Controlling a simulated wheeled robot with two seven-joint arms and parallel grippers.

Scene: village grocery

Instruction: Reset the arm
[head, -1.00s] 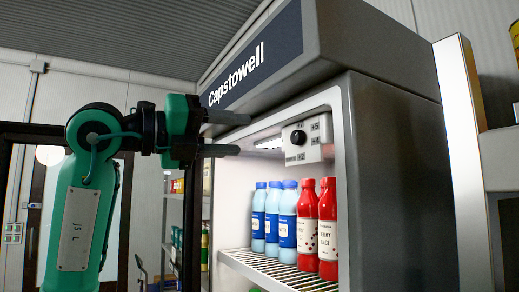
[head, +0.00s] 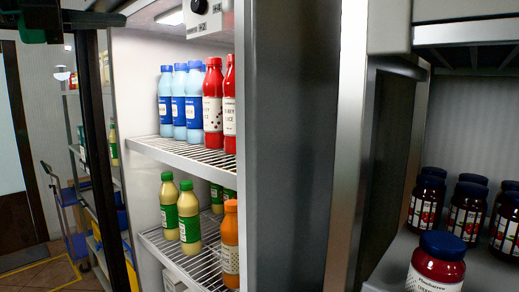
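Part of my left gripper (head: 92,18) shows at the top left corner of the head view, with a green housing and a dark finger in front of the open fridge. The rest of it is cut off by the top edge, so I cannot tell how far its fingers are apart. Nothing is seen held in it. My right arm and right gripper are not in view.
The open fridge (head: 285,150) holds blue bottles (head: 180,105) and red bottles (head: 213,105) on an upper wire shelf, with yellow-green bottles (head: 189,215) and an orange bottle (head: 230,245) below. Dark-lidded jars (head: 437,265) stand on a shelf at right.

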